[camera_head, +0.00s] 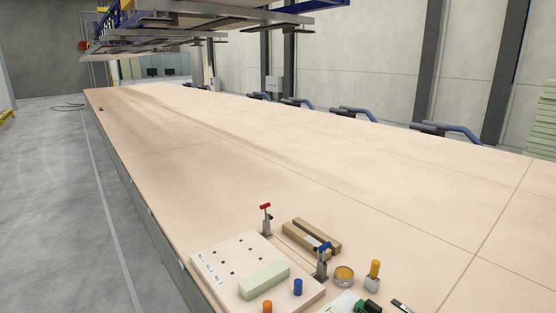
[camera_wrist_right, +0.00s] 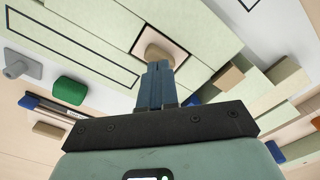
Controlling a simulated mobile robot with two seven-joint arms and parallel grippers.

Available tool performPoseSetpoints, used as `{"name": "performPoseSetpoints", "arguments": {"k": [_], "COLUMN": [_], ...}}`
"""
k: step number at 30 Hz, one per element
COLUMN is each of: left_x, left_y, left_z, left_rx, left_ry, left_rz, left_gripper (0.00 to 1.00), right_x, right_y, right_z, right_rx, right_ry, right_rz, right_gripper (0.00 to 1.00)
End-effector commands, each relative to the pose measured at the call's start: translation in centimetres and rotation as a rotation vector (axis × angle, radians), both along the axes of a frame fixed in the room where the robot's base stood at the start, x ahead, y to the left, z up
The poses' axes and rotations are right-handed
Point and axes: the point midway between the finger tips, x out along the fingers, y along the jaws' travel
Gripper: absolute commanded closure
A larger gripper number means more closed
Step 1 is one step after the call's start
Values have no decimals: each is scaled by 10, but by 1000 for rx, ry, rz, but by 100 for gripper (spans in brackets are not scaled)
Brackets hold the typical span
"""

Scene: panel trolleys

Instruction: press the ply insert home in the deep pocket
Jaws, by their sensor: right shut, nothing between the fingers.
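In the right wrist view my right gripper (camera_wrist_right: 158,66) is shut and empty, its two blue-grey fingers side by side. Just beyond the fingertips is a small tan block, which looks like the ply insert (camera_wrist_right: 158,52). It lies within a dark-edged square pocket (camera_wrist_right: 146,38) in a pale green panel (camera_wrist_right: 200,25). The fingers hide its near side, so I cannot tell whether they touch it or how deep it sits. My left gripper is in neither view. The head view shows neither gripper.
The head view shows a long pale table (camera_head: 250,150), mostly clear. At its near end are a holed board (camera_head: 215,250) bearing a pale green block (camera_head: 264,281), a red-handled clamp (camera_head: 266,219), wooden blocks (camera_head: 312,236) and a tin (camera_head: 344,276). A green object (camera_wrist_right: 69,90) lies left in the wrist view.

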Motion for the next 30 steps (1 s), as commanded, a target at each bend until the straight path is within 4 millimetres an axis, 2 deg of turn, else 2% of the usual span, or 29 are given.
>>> {"name": "performPoseSetpoints", "arguments": {"k": [16,30], "left_x": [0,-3], "left_y": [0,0], "left_z": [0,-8], "left_rx": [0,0], "left_ry": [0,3], "left_rz": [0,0], "left_gripper": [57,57], "right_x": [0,0], "right_y": [0,0], "right_z": [-1,-12], "right_rx": [0,0], "right_ry": [0,0], "right_rz": [0,0], "right_gripper": [100,100]}}
